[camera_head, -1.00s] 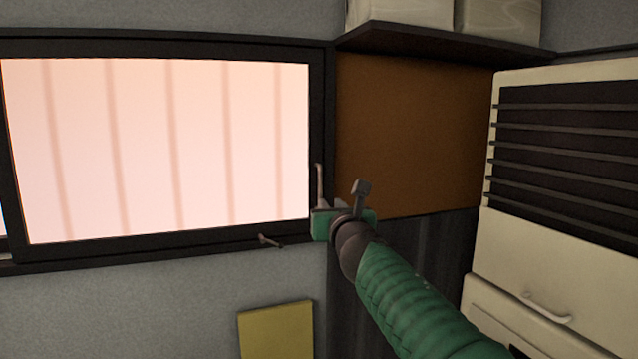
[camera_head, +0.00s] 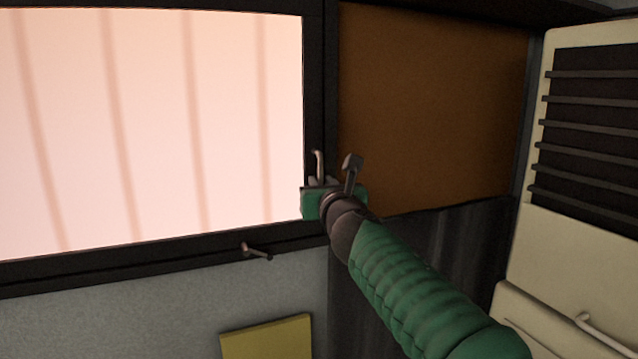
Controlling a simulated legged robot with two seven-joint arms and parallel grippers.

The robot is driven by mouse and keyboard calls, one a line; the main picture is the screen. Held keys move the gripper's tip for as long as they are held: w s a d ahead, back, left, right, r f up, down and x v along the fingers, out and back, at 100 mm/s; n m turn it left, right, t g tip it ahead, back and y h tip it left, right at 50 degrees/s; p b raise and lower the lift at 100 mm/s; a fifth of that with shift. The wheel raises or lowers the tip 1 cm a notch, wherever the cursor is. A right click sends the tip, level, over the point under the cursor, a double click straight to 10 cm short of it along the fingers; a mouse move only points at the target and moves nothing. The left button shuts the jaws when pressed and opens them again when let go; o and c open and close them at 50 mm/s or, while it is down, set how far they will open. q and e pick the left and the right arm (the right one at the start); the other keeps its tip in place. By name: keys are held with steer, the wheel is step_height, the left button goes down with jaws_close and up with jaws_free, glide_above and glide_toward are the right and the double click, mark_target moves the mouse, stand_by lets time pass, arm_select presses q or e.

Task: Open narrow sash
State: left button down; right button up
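A window sash (camera_head: 150,130) with a dark frame and pale pink glass with faint vertical bars fills the left. A small dark handle (camera_head: 256,251) sticks out from its lower frame, near the right end. My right gripper (camera_head: 335,160), on a green arm, is in front of the frame's lower right corner, above and right of the handle. Its two grey fingers point up and stand apart with nothing visible between them. From this view I cannot tell whether a finger touches the frame. The window's left end is out of view. My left gripper does not show.
A brown panel (camera_head: 430,105) is right of the window, above a dark lower panel (camera_head: 440,250). A cream cabinet (camera_head: 590,240) with dark slats and a handle stands at the right. A yellow board (camera_head: 268,339) is below the window.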

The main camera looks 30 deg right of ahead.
steer(key=shift+w, duration=0.15)
jaws_close()
steer(key=shift+a, duration=0.2)
steer(key=shift+f, duration=0.15)
stand_by(0.8)
